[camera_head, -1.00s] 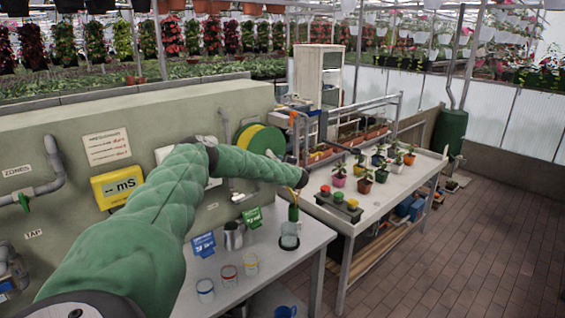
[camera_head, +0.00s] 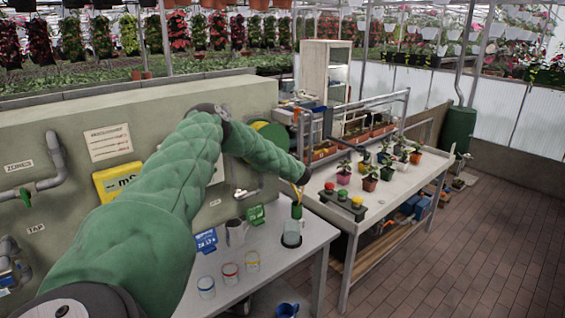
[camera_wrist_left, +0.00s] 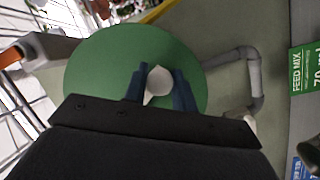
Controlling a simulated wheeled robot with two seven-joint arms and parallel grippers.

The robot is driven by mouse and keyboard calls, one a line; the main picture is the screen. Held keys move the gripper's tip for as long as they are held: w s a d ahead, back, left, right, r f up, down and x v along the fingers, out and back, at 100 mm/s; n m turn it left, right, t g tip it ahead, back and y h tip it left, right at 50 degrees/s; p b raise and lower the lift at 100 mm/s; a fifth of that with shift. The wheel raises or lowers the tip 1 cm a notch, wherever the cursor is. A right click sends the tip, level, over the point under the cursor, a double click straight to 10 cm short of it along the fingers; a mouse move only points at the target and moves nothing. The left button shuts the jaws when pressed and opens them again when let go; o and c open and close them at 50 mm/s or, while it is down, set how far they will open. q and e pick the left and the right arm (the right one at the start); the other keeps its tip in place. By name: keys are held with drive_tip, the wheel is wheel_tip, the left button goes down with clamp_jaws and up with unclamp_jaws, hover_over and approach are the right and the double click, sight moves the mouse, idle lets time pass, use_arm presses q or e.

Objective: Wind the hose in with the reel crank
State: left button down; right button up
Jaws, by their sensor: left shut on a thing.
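The hose reel (camera_head: 277,136) stands on the bench wall, its green side disc partly hidden behind my green-sleeved left arm in the head view. The disc (camera_wrist_left: 95,75) fills the middle of the left wrist view. My left gripper (camera_wrist_left: 160,84) is shut on the pale round knob of the crank (camera_wrist_left: 158,80), in front of the disc. In the head view my arm hides the crank, and the fingers cannot be made out. A short yellow piece of hose (camera_head: 297,190) shows below my wrist, above a green nozzle (camera_head: 296,210) over a clear jar. My right gripper is not in view.
A green feed mix sign (camera_head: 256,215) stands behind. A potting table (camera_head: 345,213) with seedlings is at the right. The brick floor (camera_head: 480,250) there is open.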

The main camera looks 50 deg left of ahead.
use_arm(q)
drive_tip(key=shift+d+f, duration=0.1)
drive_tip(key=shift+f, duration=0.05)
drive_tip(key=c, duration=1.2)
unclamp_jaws()
drive_tip(key=f+v, duration=0.1)
drive_tip(key=v, duration=0.6)
drive_tip(key=shift+d+r+b, duration=0.3)
drive_tip(key=shift+d+r, duration=0.05)
drive_tip(key=shift+r, duration=0.15)
drive_tip(key=shift+s, duration=0.1)
